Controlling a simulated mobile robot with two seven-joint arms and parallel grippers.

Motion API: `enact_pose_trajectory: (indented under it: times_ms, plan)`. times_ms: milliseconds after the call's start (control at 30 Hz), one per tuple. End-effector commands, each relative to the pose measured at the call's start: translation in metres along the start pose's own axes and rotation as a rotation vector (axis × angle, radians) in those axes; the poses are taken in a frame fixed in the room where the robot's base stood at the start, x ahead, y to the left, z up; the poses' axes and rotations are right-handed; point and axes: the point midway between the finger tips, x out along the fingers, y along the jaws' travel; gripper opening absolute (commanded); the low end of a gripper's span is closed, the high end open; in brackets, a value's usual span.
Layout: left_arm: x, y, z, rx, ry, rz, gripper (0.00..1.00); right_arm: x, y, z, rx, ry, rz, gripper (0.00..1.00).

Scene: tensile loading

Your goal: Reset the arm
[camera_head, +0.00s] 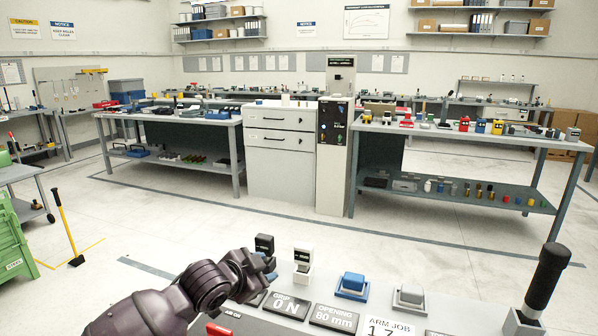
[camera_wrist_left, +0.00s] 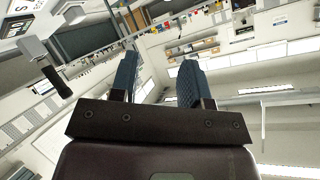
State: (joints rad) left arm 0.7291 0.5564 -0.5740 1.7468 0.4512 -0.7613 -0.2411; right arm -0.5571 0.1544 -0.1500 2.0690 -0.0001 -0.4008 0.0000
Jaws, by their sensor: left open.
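My left arm reaches in from the bottom left of the head view. Its gripper (camera_head: 264,270) is over the left part of the control panel (camera_head: 385,322), close to a black switch-like block (camera_head: 264,243). In the left wrist view the two blue fingers (camera_wrist_left: 158,78) stand apart with nothing between them. The panel also carries a white upright block (camera_head: 303,254), a blue button (camera_head: 352,283), a grey button (camera_head: 409,295) and a black-handled lever (camera_head: 545,278). Its plates read "GRIP 0 N", "OPENING 80 mm" and "ARM JOB", the last partly cut off. My right gripper is not in view.
Beyond a stretch of bare floor (camera_head: 200,220) stand a white drawer cabinet (camera_head: 280,165), a tall grey machine (camera_head: 333,150) and benches with many small items. Green crates (camera_head: 12,245) and a yellow-handled tool (camera_head: 66,225) are at the left.

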Motion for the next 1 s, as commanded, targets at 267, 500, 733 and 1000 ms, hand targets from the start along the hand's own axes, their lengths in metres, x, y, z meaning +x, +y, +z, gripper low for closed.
enact_pose_trajectory:
  times_ms: [267,500,733,1000]
  plan:
    - [-0.039,0.036,0.036,-0.240,0.135,-0.127,0.43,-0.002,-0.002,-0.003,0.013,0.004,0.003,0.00]
    - [-0.082,0.064,0.085,-0.395,0.157,-0.238,0.43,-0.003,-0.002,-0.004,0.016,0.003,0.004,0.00]
    - [-0.131,0.096,0.142,-0.500,0.097,-0.337,0.43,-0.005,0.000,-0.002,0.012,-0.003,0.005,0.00]
    - [-0.198,0.152,0.217,-0.616,-0.076,-0.415,0.43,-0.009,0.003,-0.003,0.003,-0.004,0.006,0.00]
